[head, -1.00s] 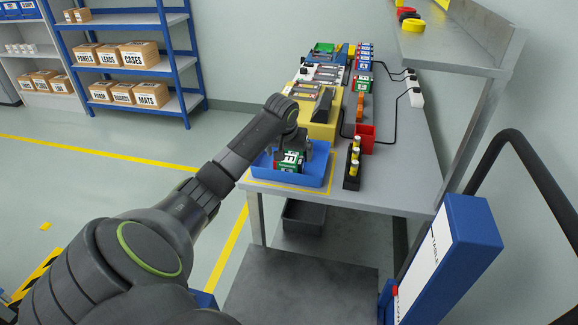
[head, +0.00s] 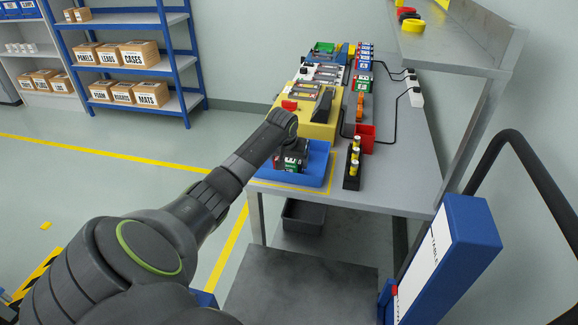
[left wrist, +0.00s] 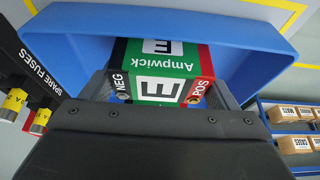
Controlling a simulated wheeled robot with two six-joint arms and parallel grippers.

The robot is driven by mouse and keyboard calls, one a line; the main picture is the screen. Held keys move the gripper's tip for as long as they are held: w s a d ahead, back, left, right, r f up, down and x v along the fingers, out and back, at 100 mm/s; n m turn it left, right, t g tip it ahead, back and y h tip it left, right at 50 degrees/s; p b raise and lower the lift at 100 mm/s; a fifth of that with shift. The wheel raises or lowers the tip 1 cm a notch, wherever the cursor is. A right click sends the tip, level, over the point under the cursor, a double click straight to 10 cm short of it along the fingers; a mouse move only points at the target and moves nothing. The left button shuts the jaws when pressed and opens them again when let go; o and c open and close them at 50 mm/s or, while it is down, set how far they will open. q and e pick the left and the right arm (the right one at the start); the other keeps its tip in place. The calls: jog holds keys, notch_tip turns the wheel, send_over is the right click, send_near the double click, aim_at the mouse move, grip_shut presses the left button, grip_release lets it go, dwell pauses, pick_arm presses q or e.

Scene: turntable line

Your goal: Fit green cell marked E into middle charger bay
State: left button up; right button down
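The green cell marked E (head: 290,166) lies in a blue tray (head: 318,176) at the near end of the bench. In the left wrist view the cell (left wrist: 162,88) shows white E labels, the word Ampwick, a black NEG end and a red POS end. My left gripper (head: 293,150) is down at the cell, with one finger (left wrist: 98,88) beside the NEG end and the other (left wrist: 222,96) beside the POS end. Whether the fingers press on it is unclear. My right gripper is out of view.
A black spare-fuse holder (head: 351,180) and a red bin (head: 365,138) stand right of the tray and charger. More cells (head: 363,84) line the bench behind, with black cables (head: 392,117) at right. An upper shelf (head: 440,45) overhangs the right side.

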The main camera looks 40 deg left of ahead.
pick_arm(q)
jog(key=c, duration=0.7)
jog(key=shift+r, duration=0.1)
jog(key=shift+c, duration=0.2)
